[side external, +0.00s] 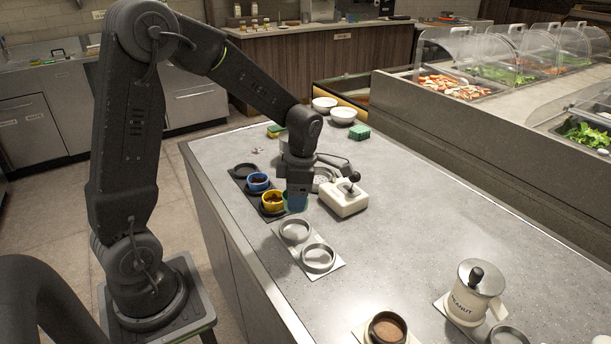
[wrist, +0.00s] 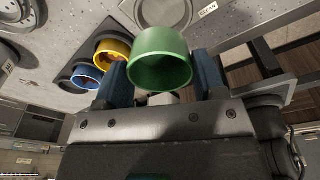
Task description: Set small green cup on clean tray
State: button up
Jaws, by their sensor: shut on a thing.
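My gripper (side external: 298,203) is shut on the small green cup (wrist: 160,60), with one blue finger on each side of it in the wrist view (wrist: 162,78). In the side view the gripper mostly hides the cup. It is just right of the yellow cup, and I cannot tell its exact height above the counter. The light tray (side external: 307,247), which I take for the clean tray, lies nearer the camera with two round wells. Both wells look empty. In the wrist view part of a light labelled tray shows at the top (wrist: 206,24).
A dark tray (side external: 238,180) holds a blue cup (side external: 258,181) and a yellow cup (side external: 273,203) close to my gripper's left. A white box with a dark knob (side external: 344,198) stands close on the right. A peanut container (side external: 468,299) stands at front right. The counter's middle is clear.

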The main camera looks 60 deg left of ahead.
jog(key=shift+s+d+f, duration=0.15)
jog(key=shift+s+f, duration=0.1)
jog(key=shift+f, duration=3.05)
jog(key=shift+f, duration=0.5)
jog(key=o, duration=1)
jog(key=shift+r, duration=4.05)
